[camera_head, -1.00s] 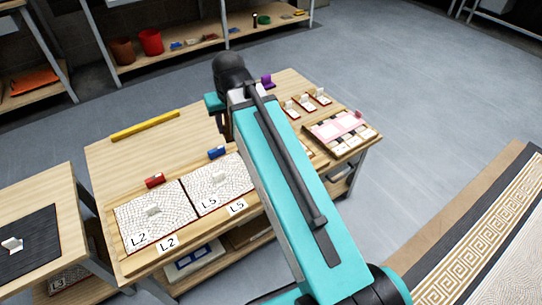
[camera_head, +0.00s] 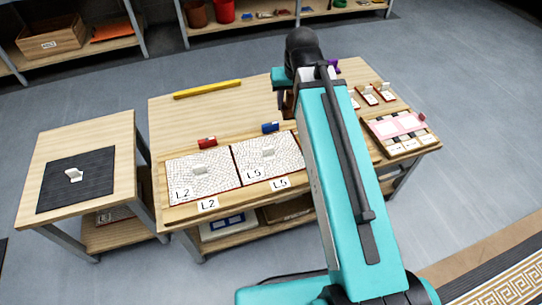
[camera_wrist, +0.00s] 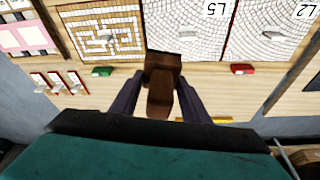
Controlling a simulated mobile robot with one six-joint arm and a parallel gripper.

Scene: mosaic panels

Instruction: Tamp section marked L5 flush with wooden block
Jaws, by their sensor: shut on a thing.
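The L5 section (camera_head: 268,157) is a white mosaic panel with a small white handle, lying in the wooden tray beside the L2 section. The L5 section also shows, upside down, in the wrist view (camera_wrist: 207,40). A brown wooden block (camera_wrist: 163,88) is between the fingers of my gripper (camera_wrist: 161,100), which is shut on it. In the head view my gripper (camera_head: 288,102) is over the table behind the panels, partly hidden by my arm. The block looks apart from the L5 section; its height above the table cannot be told.
The L2 section (camera_head: 203,176) lies left of L5. A red block (camera_head: 206,142) and a blue block (camera_head: 270,127) sit behind the panels. A yellow bar (camera_head: 207,90) lies at the back. A maze-patterned panel (camera_wrist: 100,42) adjoins L5. A side table (camera_head: 110,137) stands left.

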